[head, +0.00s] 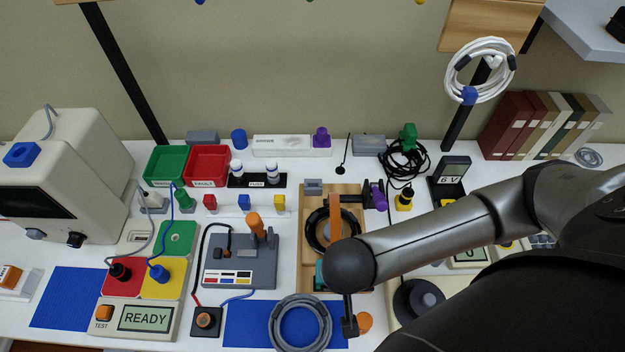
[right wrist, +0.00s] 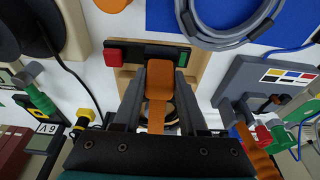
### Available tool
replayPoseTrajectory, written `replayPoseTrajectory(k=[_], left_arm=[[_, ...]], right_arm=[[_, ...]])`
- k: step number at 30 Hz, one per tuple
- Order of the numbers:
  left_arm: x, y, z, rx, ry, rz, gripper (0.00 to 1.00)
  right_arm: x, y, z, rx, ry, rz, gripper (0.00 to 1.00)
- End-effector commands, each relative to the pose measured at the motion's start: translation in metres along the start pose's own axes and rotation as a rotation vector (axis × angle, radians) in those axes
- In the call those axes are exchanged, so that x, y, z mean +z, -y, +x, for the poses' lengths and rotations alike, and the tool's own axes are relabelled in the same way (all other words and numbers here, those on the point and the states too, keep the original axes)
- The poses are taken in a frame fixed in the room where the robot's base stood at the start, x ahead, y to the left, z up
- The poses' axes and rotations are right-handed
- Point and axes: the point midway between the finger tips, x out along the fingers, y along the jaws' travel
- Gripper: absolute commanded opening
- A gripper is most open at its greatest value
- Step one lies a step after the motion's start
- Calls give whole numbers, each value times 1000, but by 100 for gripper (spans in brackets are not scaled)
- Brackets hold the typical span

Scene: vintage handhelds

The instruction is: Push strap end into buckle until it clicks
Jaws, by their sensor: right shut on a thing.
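In the right wrist view, my right gripper (right wrist: 160,85) is shut on the orange strap (right wrist: 158,108), with one dark finger on each side. The strap's broad end (right wrist: 167,52) lies at a dark bar (right wrist: 140,53) with a red block on its left and a green block on its right. The bar looks like the buckle, but I cannot tell whether the strap end is inside it. In the head view, part of the orange strap (head: 335,208) shows above the wooden board (head: 310,240). My left gripper is not in view.
A grey cable coil (head: 300,298) lies on a blue mat (head: 236,330) in front of the board. A grey console with an orange-topped joystick (head: 240,268) stands left of it. A purple-knobbed clamp (head: 379,197) and black cable (head: 405,160) are to the right.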

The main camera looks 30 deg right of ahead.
Motion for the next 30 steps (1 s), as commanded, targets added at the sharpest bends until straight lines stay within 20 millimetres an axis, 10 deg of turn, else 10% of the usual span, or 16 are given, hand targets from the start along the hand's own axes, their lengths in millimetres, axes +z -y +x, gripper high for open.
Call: replayPoseTrajectory(k=[10, 30], left_arm=[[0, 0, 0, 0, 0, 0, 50], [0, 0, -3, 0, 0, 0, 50]], right_arm=[[0, 0, 0, 0, 0, 0, 76], [-1, 0, -3, 0, 1, 0, 59]])
